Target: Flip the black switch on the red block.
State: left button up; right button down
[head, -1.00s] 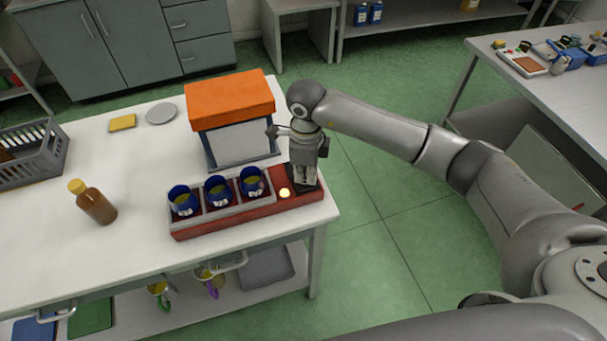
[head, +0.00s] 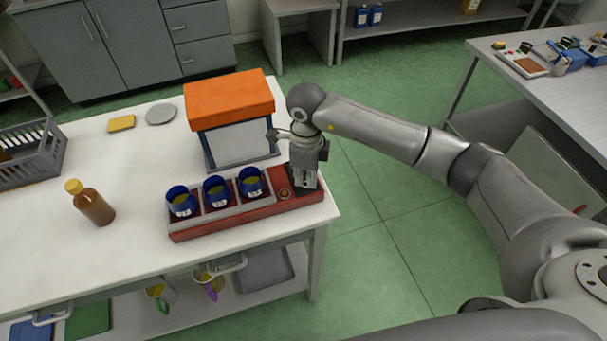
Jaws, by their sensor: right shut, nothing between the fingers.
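The red block (head: 222,229) lies along the front right edge of the white table. Three blue cups (head: 217,191) with yellowish contents stand in grey compartments on it. A small round lamp (head: 284,194) on its right part looks dark, not glowing. My right gripper (head: 307,187) points down over the block's right end, with its fingers shut and empty, close to or touching the top. The black switch cannot be made out; the gripper covers that end of the block. My left gripper is not in view.
An orange-topped box (head: 230,100) stands just behind the block.

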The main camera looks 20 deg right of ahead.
jog(key=shift+r+p, duration=1.6)
jog(key=shift+r, duration=1.85)
